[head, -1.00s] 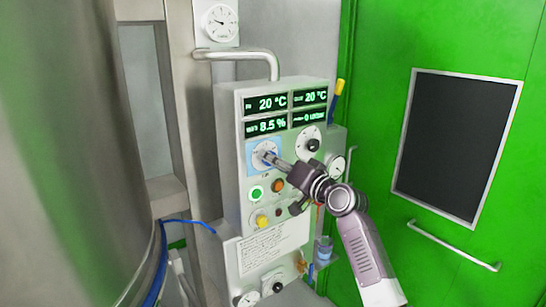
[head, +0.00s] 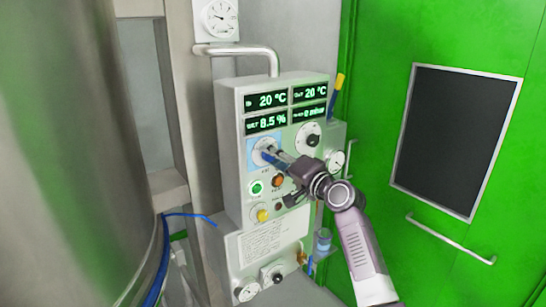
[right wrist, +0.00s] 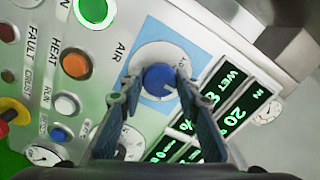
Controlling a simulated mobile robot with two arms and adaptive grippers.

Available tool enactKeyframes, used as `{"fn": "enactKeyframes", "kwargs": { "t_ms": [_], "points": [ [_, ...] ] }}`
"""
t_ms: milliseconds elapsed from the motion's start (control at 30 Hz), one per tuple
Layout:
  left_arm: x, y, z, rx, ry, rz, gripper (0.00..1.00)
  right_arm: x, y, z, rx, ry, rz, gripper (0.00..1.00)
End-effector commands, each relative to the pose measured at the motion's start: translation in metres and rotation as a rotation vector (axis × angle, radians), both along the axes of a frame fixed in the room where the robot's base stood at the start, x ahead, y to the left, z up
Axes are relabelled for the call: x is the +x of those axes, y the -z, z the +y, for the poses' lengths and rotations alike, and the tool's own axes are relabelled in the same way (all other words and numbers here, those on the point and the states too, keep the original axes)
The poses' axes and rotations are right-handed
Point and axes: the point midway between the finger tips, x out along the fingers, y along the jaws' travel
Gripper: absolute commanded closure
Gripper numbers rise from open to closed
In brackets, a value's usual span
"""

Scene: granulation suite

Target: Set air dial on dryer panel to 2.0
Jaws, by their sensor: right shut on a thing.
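The air dial is a blue knob (right wrist: 160,80) on a white round scale with a light-blue backing plate, labelled AIR in the right wrist view. It sits on the left of the dryer panel (head: 236,175), below the displays, and its scale (head: 262,146) shows in the head view. My right gripper (right wrist: 158,84) is shut on the knob, one finger on each side. In the head view the right gripper (head: 272,156) reaches in from the lower right and covers part of the dial. The dial's reading is not legible. My left gripper is not in view.
Green displays (head: 267,101) are above the dial. A second black knob (head: 307,137) is to its right. A green button (head: 257,187) and an orange one (head: 278,181) are just below. A steel vessel (head: 75,150) stands left; a green door (head: 440,50) is right.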

Motion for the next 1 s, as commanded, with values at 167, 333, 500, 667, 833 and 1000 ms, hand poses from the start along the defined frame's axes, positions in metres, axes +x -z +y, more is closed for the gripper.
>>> {"fn": "enactKeyframes", "kwargs": {
  "t_ms": [167, 333, 500, 667, 833, 1000],
  "points": [
    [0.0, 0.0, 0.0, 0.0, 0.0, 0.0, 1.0, 0.0, 0.001, 0.0, -0.001, 0.0, 0.001, 0.93],
    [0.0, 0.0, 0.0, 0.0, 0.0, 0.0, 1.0, 0.0, 0.001, 0.0, -0.002, 0.0, 0.0, 0.52],
    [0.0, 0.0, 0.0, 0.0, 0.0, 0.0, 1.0, 0.0, 0.0, 0.0, -0.001, 0.0, 0.0, 0.51],
    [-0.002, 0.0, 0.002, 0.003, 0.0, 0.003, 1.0, -0.001, 0.0, -0.001, -0.001, 0.0, -0.001, 0.51],
    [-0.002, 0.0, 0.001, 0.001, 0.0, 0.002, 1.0, -0.01, 0.001, -0.008, 0.0, 0.0, -0.002, 0.51],
    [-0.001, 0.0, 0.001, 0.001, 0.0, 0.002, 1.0, -0.03, 0.002, -0.023, -0.003, 0.002, -0.001, 0.51]
  ]
}}
